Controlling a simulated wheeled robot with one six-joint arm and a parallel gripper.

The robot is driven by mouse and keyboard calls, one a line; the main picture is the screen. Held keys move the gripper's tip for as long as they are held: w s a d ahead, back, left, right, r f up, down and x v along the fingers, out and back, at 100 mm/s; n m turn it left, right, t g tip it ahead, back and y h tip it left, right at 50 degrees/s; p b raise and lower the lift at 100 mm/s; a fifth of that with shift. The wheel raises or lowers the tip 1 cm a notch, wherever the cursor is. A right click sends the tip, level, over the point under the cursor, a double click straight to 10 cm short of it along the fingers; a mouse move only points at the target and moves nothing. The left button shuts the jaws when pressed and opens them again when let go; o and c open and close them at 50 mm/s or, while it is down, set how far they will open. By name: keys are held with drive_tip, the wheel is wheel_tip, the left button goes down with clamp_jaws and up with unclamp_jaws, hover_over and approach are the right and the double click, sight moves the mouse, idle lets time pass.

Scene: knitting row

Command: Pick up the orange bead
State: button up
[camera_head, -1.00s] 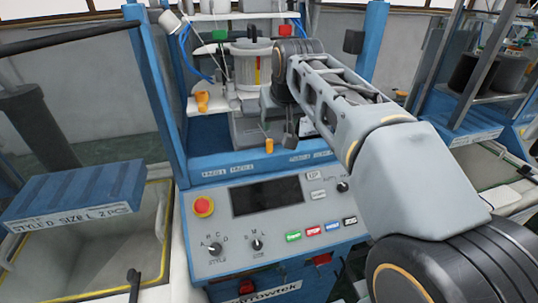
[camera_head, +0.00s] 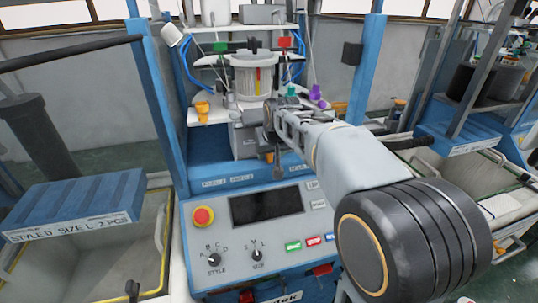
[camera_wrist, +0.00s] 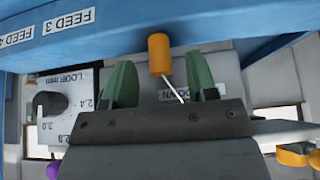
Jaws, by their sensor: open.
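The orange bead (camera_wrist: 158,52) is a small upright cylinder in the wrist view, near the blue edge of the machine. A thin white line shows just below it. My gripper (camera_wrist: 159,66) has its two green fingers apart, one on each side of the bead in the picture, with gaps on both sides. I cannot tell whether the bead is between the fingertips or a little beyond them.
The control panel (camera_head: 262,225) has a dark screen, a red button and dials. Another orange piece (camera_head: 202,111) is on the white shelf at left, with a purple piece (camera_head: 316,96) at right. A blue post (camera_head: 158,100) stands left. A loop dial (camera_wrist: 46,103) shows in the wrist view.

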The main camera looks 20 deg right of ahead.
drive_tip(key=shift+x, duration=1.05)
drive_tip(key=shift+c, duration=0.3)
clamp_jaws()
